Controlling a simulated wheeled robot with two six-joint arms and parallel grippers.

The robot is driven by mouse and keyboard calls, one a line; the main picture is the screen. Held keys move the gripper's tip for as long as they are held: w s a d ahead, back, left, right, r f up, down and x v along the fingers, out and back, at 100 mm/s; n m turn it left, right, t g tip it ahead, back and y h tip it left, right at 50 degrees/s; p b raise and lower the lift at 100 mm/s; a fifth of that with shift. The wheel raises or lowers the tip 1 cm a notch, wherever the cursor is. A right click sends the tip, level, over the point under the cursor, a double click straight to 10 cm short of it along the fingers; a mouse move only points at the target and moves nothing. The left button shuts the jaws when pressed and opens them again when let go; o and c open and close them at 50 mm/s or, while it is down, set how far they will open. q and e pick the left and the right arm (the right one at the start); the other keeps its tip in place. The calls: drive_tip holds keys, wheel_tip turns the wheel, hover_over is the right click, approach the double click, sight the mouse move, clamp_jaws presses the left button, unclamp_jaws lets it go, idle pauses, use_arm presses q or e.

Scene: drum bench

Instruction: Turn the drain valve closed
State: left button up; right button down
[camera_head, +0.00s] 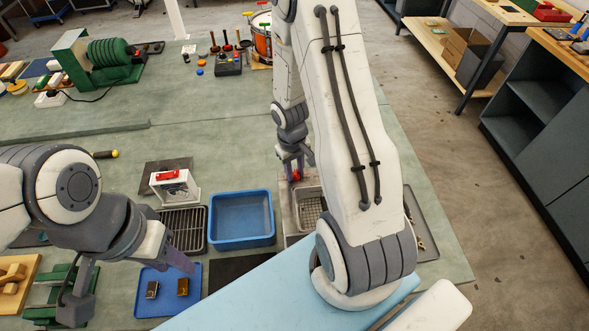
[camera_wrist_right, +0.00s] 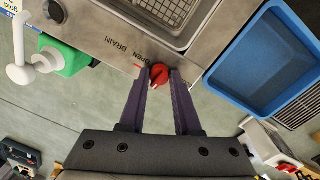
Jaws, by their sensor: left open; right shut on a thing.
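The drain valve is a red knob (camera_wrist_right: 160,75) on the front panel of a steel sink unit (camera_wrist_right: 110,45) marked OPEN and DRAIN in the right wrist view. My right gripper (camera_wrist_right: 159,72) has its two fingers on either side of the knob and is shut on it. A small pale mark shows on the knob.
A blue bin (camera_head: 241,219) stands left of the sink. A black rack (camera_head: 183,230) and a blue tray (camera_head: 141,301) with two small blocks lie nearby. Open bench lies beyond the bin.

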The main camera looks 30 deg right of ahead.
drive_tip(key=shift+w+r+n, duration=0.1)
drive_tip(key=shift+n, duration=0.5)
drive_tip(key=c, duration=0.6)
unclamp_jaws()
drive_tip(key=r, duration=1)
drive_tip(key=shift+a+r, duration=0.2)
drive_tip(key=shift+a, duration=0.1)
